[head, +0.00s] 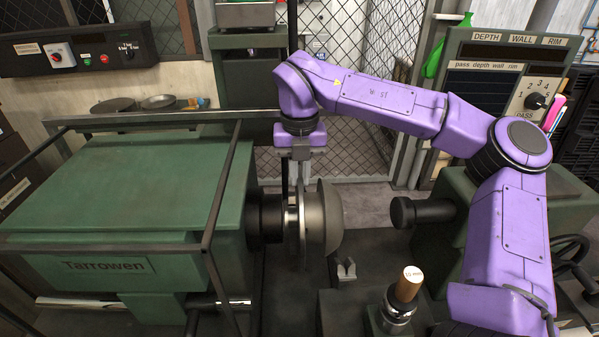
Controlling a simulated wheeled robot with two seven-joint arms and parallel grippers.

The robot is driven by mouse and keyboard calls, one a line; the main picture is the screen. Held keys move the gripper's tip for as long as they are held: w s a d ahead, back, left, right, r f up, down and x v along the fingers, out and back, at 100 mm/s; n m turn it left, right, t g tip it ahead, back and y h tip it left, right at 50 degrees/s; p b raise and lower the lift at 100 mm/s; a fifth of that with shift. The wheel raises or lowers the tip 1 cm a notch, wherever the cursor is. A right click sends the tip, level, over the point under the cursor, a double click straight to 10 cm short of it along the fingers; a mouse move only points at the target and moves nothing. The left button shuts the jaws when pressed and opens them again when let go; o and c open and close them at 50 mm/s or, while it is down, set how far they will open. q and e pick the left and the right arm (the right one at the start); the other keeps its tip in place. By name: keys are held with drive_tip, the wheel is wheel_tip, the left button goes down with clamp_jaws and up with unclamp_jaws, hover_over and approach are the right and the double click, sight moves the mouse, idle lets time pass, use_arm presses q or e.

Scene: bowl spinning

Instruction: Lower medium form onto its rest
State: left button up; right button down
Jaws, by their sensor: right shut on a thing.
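A dark grey, dome-shaped form (332,222) with a pale disc-like flange (303,225) on its left side is in the middle of the head view, in line with the green machine's spindle (266,218). I cannot tell whether it touches the spindle. My right gripper (299,178) points straight down from above and is shut at the form's upper left side; its fingertips are partly lost against the form. A small grey notched block (345,270), which may be a rest, stands below and to the right of the form. My left gripper is not in view.
A green Tarrowen headstock (110,215) with a dark bar frame fills the left. A dark tailstock nose (425,211) faces the form from the right, across a gap. A wood-topped tool (407,285) stands upright at the front. A panel (510,70) is behind my right arm.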

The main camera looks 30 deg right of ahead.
drive_tip(key=shift+r, duration=0.1)
drive_tip(key=shift+w+r+p, duration=0.1)
drive_tip(key=shift+r+p, duration=0.15)
drive_tip(key=shift+p, duration=0.1)
drive_tip(key=shift+r+p, duration=0.95)
drive_tip(key=shift+r, duration=0.25)
wheel_tip(320, 180, up, 13)
drive_tip(key=p, duration=1)
drive_tip(key=shift+r+p, duration=0.2)
drive_tip(key=shift+p, duration=0.15)
